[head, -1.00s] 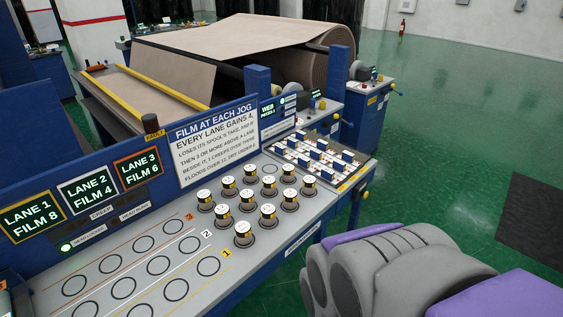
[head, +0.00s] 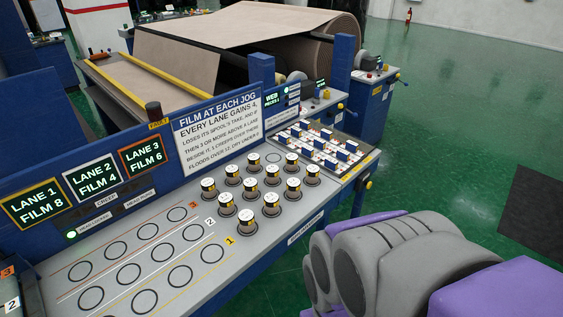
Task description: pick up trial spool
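Several small spools with white tops and black-and-yellow sides stand upright in rows on the grey bench top, such as the front one (head: 245,222). No label in view plainly marks one as the trial spool; the writing on their tops is too small to read. A grey and purple part of my own arm or body fills the lower right. My gripper's fingers are not in view.
Empty ringed spots (head: 145,301) lie in three numbered lanes left of the spools. Lane displays (head: 95,178) and a rule sign (head: 217,130) stand behind. A rack of blue-and-white pieces (head: 322,147) sits to the right. Green floor (head: 440,110) is open at right.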

